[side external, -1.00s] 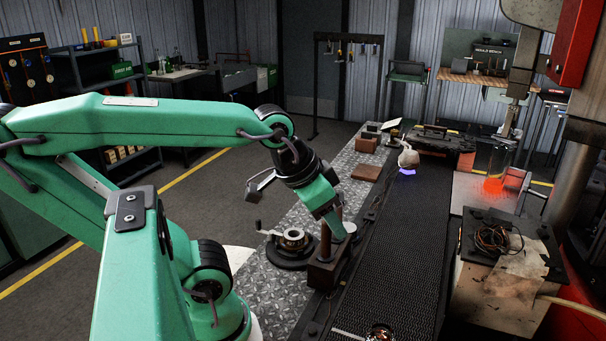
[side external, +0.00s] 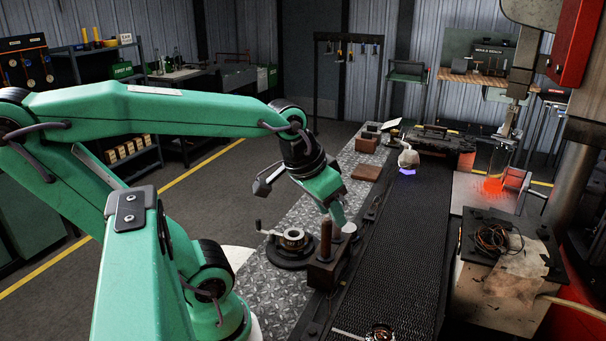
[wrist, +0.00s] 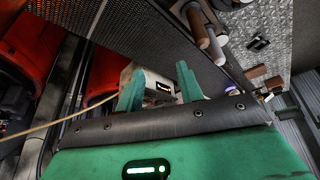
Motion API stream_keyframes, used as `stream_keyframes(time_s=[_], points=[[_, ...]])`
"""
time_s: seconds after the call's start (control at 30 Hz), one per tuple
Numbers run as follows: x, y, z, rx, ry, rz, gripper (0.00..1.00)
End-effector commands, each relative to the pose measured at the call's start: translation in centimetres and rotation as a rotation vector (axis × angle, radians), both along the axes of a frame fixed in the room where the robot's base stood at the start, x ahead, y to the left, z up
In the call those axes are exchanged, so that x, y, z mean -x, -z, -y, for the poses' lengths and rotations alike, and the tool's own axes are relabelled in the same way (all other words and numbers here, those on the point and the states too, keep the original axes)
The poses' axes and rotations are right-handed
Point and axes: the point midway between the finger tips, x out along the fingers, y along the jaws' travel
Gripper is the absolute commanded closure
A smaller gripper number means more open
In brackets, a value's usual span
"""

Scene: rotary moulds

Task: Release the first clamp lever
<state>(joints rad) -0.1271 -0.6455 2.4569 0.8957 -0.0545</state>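A round dark mould with a metal ring (side external: 291,239) sits on the patterned steel plate, and a small lever (side external: 264,230) sticks out on its left. To its right, an upright brown handle (side external: 326,238) rises from a brown block (side external: 322,272). My gripper (side external: 342,217) is just above and behind this handle, pointing down to the right; its fingertips are hard to make out there. In the wrist view my gripper's two green fingers (wrist: 158,88) stand apart with nothing held between them. I cannot tell which part is the first clamp lever.
A dark mesh conveyor (side external: 395,250) runs just right of the handle. A white pot (side external: 408,157) stands at its far part. A glowing orange piece (side external: 493,186) is at the right. A box with coiled cable (side external: 492,240) stands front right. Brown blocks (side external: 367,172) lie on the plate.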

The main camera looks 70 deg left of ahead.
Motion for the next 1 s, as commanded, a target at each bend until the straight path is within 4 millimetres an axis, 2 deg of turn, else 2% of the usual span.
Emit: stream_keyframes(time_s=[0.27,0.53,0.77,1.0], points=[[-1.5,1.7,-6.5,0.060,-0.321,-0.094,0.63],[-1.2,4.0,-13.5,0.132,-0.637,-0.173,0.63],[0.7,6.6,-19.6,0.203,-0.907,-0.234,0.63],[4.3,9.8,-25.3,0.283,-1.177,-0.289,0.63]])
